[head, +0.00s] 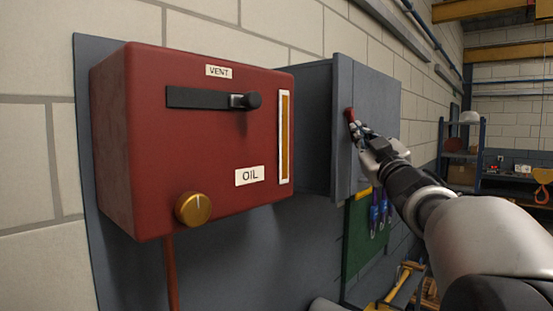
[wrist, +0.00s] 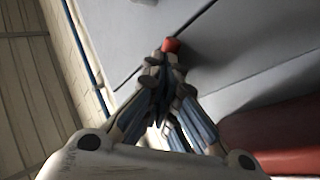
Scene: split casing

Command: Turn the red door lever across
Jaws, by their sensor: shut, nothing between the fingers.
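The red door lever (head: 349,114) is on the front of a grey cabinet (head: 374,95) at the centre right of the head view. In the wrist view the red lever end (wrist: 171,45) shows just beyond my fingertips. My gripper (head: 358,131) is at the lever, with its fingers shut and nothing between them. In the wrist view my gripper (wrist: 163,62) covers part of the lever, so I cannot tell whether the fingertips touch it. The cabinet front looks closed.
A red box (head: 190,150) labelled VENT and OIL, with a black slider handle (head: 246,101) and a brass knob (head: 193,208), stands left of the cabinet. A green tool panel (head: 357,237) hangs below the cabinet. Shelving (head: 461,150) stands at the far right.

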